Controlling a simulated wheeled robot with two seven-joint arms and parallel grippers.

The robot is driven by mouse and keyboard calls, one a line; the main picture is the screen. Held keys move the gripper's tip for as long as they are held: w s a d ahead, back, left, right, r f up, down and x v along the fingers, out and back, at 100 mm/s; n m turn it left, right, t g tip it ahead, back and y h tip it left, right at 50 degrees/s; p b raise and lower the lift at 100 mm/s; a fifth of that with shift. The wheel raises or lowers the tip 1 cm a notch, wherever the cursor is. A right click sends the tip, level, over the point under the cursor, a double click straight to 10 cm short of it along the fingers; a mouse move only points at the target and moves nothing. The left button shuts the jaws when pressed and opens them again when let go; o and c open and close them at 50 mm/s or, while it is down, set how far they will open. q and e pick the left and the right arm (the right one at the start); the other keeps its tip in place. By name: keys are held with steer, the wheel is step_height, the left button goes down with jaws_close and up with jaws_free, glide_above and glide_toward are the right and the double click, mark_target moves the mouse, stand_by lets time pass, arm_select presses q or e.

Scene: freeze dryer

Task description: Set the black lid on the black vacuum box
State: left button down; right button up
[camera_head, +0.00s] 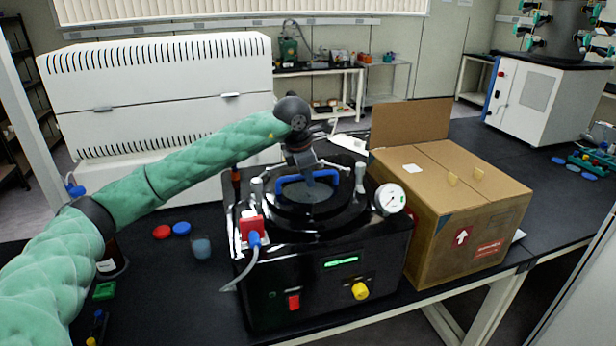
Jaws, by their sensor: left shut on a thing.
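The black vacuum box (320,290) stands on the dark bench, with a green display, a red switch and a yellow knob on its front. The round black lid (312,198), with a grey middle and a blue handle (283,181), is at the top of the box. My left gripper (310,178) comes down from above and is shut on the blue handle. The lid looks level and over the round opening; I cannot tell whether it touches the rim. The gripper hides part of the handle and the lid's far side. My right gripper is not in view.
A pressure gauge (390,199) and a red-and-white fitting with a hose (252,232) sit at the box's top edges. A cardboard box (465,235) with its flap up stands close at right. A beaker (201,248) and caps lie at left. A white machine (160,85) stands behind.

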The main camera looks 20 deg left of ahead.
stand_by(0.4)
arm_select(q)
steer(key=c, duration=1.3)
jaws_free()
steer(key=shift+c, duration=0.2)
steer(key=shift+f, duration=0.1)
